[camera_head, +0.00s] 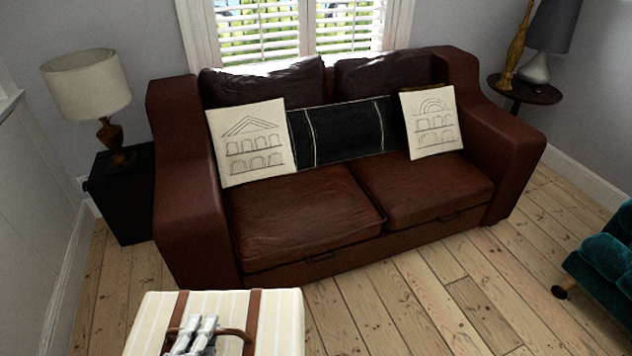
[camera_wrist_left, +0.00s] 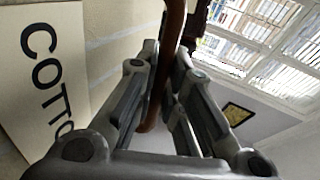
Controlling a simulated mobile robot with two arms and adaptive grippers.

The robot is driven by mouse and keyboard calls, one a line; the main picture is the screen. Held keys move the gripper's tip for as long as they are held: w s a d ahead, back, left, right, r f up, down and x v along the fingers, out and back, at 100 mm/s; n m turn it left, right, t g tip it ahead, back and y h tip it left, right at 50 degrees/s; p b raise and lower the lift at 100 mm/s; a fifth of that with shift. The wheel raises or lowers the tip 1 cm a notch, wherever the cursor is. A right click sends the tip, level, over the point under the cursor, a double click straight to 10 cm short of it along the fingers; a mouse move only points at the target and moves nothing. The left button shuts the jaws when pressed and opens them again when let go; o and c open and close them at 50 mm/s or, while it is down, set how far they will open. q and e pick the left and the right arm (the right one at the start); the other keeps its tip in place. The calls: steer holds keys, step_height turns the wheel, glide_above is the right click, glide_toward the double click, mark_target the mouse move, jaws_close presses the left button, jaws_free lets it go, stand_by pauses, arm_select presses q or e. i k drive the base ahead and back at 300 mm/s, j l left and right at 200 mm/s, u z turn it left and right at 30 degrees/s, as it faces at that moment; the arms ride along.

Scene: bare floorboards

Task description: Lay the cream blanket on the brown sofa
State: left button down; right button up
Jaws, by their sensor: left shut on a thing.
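The cream blanket (camera_head: 277,318) is a pale striped bundle with brown straps and a brown carrying handle (camera_head: 240,334), at the bottom left of the head view. My left gripper (camera_head: 205,326) is over the bundle and shut on the handle. In the left wrist view the brown handle (camera_wrist_left: 160,85) runs between the gripper's fingers, beside a cream face with a label of large dark letters (camera_wrist_left: 42,60). The brown sofa (camera_head: 300,215) stands beyond the bundle, its seat cushions bare in front. My right gripper is in neither view.
Two white printed pillows (camera_head: 250,142) (camera_head: 432,122) and a black cushion (camera_head: 345,130) lean on the sofa back. A dark side table (camera_head: 120,195) with a lamp (camera_head: 88,85) stands left. A teal seat (camera_head: 607,260) is at the right edge. Floorboards (camera_head: 400,305) are clear before the sofa.

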mark_target(294, 211)
steer(key=i+l+u, duration=0.15)
steer(key=i+l, duration=0.25)
steer(key=i, duration=0.2)
steer(key=i+l+u, duration=0.15)
steer(key=i+l, duration=0.3)
steer(key=i, duration=0.15)
steer(key=i+l+u, duration=0.1)
steer(key=l, duration=0.3)
steer(key=i+l+u, duration=0.1)
steer(key=l, duration=0.3)
steer(key=i+l, duration=0.1)
steer(key=l, duration=0.3)
steer(key=i+l+u, duration=0.15)
steer(key=l, duration=0.75)
steer(key=k+l+u, duration=0.15)
steer(key=l, duration=0.3)
steer(key=i, duration=0.05)
